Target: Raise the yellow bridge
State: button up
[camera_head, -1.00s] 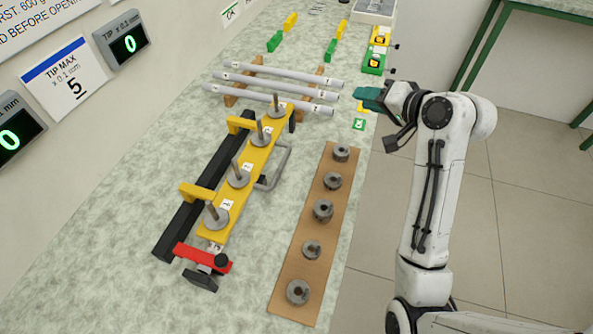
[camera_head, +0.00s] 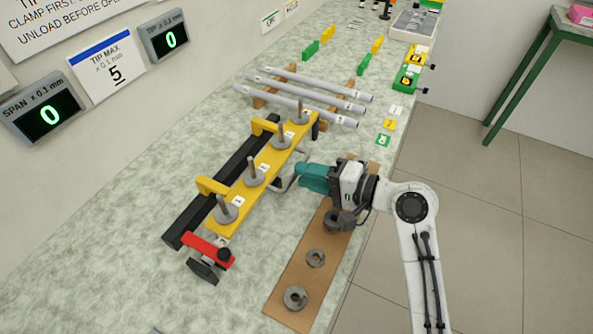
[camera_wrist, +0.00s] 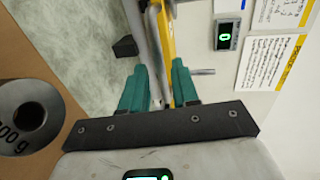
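The yellow bridge (camera_head: 246,194) is a long bar lying beside a black rail, with several grey upright posts on round discs along it. A grey handle (camera_head: 283,184) sticks out from its right side. My gripper (camera_head: 301,177) is at this handle, its teal fingers pointing left toward the bridge. In the wrist view my gripper (camera_wrist: 160,88) has its fingers apart, with a grey bar of the handle (camera_wrist: 155,45) and part of the yellow bridge (camera_wrist: 167,35) seen through the gap. Whether the fingers touch the handle cannot be told.
A brown board (camera_head: 297,269) with grey slotted weights lies right of the bridge, partly under my arm. Three grey rods (camera_head: 312,82) rest on wooden supports behind. A red clamp (camera_head: 207,248) sits at the rail's near end. Two wall displays (camera_head: 41,108) read 0.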

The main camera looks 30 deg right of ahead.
aim_at(264, 158)
jog(key=shift+x, duration=1.65)
grip_shut()
